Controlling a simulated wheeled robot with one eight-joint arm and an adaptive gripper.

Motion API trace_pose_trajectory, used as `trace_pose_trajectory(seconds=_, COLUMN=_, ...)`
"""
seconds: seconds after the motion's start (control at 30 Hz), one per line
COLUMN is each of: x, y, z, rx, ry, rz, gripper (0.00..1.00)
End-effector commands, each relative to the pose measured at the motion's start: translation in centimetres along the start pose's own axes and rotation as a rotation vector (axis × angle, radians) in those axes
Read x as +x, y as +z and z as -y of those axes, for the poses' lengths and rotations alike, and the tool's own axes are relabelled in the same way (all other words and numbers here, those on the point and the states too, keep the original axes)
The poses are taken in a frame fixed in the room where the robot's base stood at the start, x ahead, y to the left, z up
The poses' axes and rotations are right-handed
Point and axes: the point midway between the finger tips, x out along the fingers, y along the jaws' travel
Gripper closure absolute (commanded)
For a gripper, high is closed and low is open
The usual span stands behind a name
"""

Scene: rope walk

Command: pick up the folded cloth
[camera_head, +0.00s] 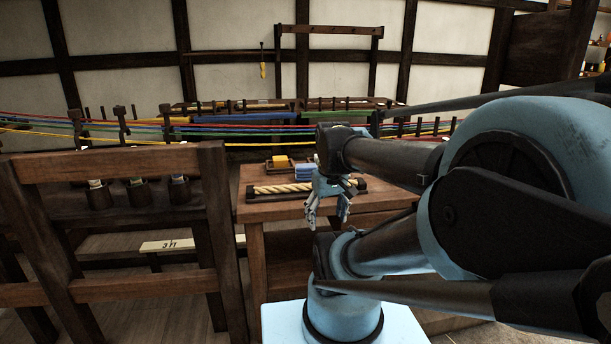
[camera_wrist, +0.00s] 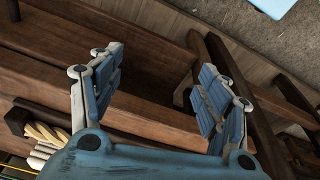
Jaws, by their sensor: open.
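A small blue folded stack (camera_head: 305,172), which looks like the folded cloth, lies on the wooden table (camera_head: 285,208) in the head view. It sits behind the thick rope, beside a small tray. My gripper (camera_head: 328,212) hangs fingers down near the table's front edge, in front of the blue stack and apart from it. In the wrist view my gripper (camera_wrist: 158,75) is open, with nothing between its fingers. That view shows wooden boards and beams below the fingers; the cloth is not visible there.
A thick pale rope (camera_head: 282,188) in a dark holder lies across the table and shows at the wrist view's left edge (camera_wrist: 45,138). A small tray (camera_head: 270,169) holds a yellow block (camera_head: 280,161). A wooden railing (camera_head: 110,165) stands left. Coloured strands (camera_head: 230,127) run behind.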

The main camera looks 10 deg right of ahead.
Motion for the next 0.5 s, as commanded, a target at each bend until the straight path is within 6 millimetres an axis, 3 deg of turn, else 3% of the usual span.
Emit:
trace_pose_trajectory(seconds=0.2, x=-4.7, y=-6.1, z=-1.2, rx=-0.251, ry=-0.011, rz=0.032, gripper=0.30)
trace_pose_trajectory(seconds=0.5, x=-9.2, y=-14.9, z=-3.2, rx=-0.593, ry=-0.039, rz=0.071, gripper=0.30)
